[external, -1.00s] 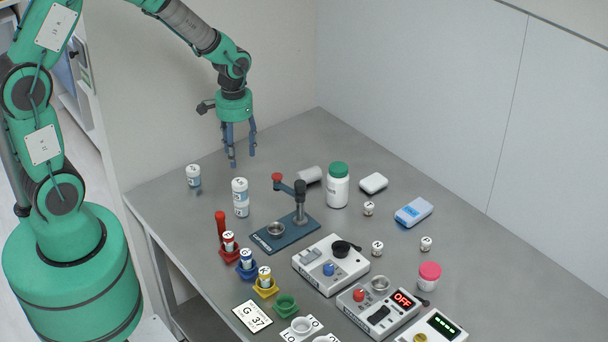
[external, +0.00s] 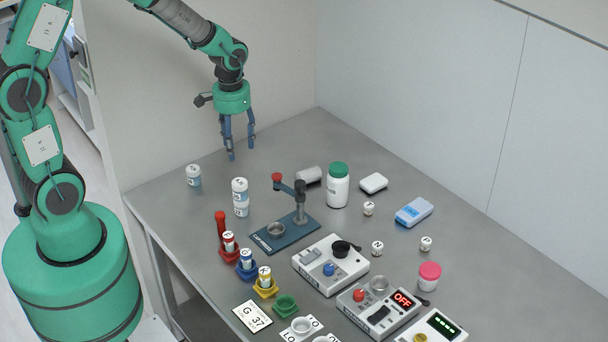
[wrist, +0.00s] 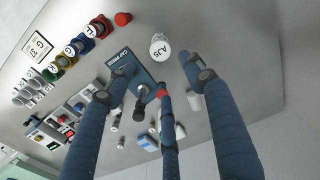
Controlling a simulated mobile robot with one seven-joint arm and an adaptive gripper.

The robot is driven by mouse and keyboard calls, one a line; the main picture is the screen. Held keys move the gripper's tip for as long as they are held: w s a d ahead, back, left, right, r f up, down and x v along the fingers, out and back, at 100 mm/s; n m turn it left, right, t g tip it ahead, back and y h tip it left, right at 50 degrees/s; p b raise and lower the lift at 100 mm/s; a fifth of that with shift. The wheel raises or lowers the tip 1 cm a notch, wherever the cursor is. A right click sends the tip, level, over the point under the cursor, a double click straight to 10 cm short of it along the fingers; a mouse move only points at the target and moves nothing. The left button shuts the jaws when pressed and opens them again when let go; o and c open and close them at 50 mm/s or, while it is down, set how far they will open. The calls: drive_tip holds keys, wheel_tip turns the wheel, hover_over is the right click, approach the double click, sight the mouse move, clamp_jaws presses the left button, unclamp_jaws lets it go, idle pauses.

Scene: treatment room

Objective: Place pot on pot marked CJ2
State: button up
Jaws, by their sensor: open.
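My gripper (external: 241,152) is open and empty, hanging above the far left part of the table, with its blue fingers pointing down. A white pot with a blue label (external: 194,175) stands alone near the table's left edge, left of my gripper. Two similar white pots stand stacked in front of my gripper, an upper pot (external: 240,186) and a lower pot (external: 241,209). In the wrist view, a white pot (wrist: 160,47) with a lid that seems to read AJ5 shows beyond the fingers. I cannot read a CJ2 mark on any pot.
A dark blue press stand (external: 285,234) with a red-knobbed lever is in front of the stack. Right of it are a white bottle with a green lid (external: 338,187) and several devices. Coloured holders with small vials (external: 246,259) line the front left edge. The table behind the stack is mostly clear.

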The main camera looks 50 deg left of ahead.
drive_tip(key=s+r+t, duration=0.1)
drive_tip(key=s+r, duration=0.2)
drive_tip(key=r, duration=0.3)
drive_tip(key=s+d+r+t, duration=0.1)
drive_tip(key=s+r, duration=0.2)
drive_tip(key=r, duration=0.3)
drive_tip(key=s+r+t, duration=0.1)
drive_tip(key=s+r, duration=0.2)
drive_tip(key=r, duration=0.3)
drive_tip(key=s+r+m+t, duration=0.1)
drive_tip(key=s+r+t, duration=0.1)
drive_tip(key=s+r, duration=0.7)
drive_tip(key=s+d, duration=0.1)
drive_tip(key=s, duration=0.4)
drive_tip(key=shift+s+r+m, duration=0.15)
drive_tip(key=shift+s+m, duration=0.05)
drive_tip(key=shift+m, duration=0.2)
wheel_tip(320, 180, down, 5)
drive_tip(key=b, duration=0.5)
wheel_tip(320, 180, down, 12)
drive_tip(key=b, duration=1.2)
idle(1.9)
